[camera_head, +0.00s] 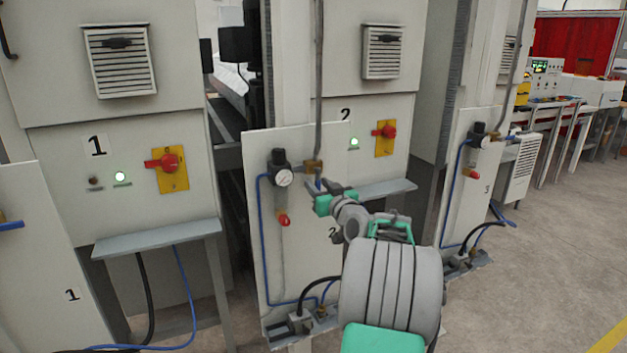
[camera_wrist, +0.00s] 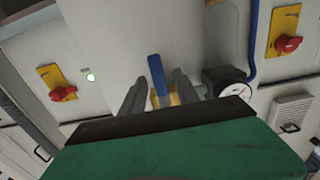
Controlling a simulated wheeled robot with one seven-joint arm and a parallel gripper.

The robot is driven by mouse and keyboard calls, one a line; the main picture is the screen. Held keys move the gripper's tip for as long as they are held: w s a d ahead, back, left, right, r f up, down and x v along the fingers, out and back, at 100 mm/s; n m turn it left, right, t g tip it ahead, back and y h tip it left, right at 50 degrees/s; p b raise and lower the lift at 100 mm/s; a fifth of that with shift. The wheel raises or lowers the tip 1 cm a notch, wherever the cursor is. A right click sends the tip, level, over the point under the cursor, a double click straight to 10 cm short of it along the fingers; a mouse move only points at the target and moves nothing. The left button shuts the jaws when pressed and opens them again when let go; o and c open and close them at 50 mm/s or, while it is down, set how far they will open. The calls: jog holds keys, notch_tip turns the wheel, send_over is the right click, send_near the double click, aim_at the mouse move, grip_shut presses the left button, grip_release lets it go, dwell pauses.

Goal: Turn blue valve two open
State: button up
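The blue valve handle (camera_wrist: 157,76) stands between my gripper's two fingers in the wrist view, joined to a brass fitting (camera_wrist: 171,98). In the head view the brass fitting (camera_head: 314,166) sits on the panel marked 2 (camera_head: 262,215), right of the gauge; the handle there is mostly hidden by my gripper. My gripper (camera_head: 320,186) is at the valve, just below the fitting. Its fingers (camera_wrist: 160,76) are apart, one on each side of the handle, with a gap visible on both sides. I cannot tell how deep the handle sits between them.
A pressure gauge (camera_head: 284,178) with a black regulator is close left of the valve; it also shows in the wrist view (camera_wrist: 235,90). A red valve handle (camera_head: 284,220) hangs below it. A grey pipe (camera_head: 319,80) rises above the valve. A grey shelf (camera_head: 385,190) juts out at right.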

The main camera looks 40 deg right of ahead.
aim_at(317, 184)
jog(key=x, duration=0.3)
jog(key=shift+w, duration=0.15)
jog(key=shift+c, duration=0.3)
grip_shut()
dwell(0.9)
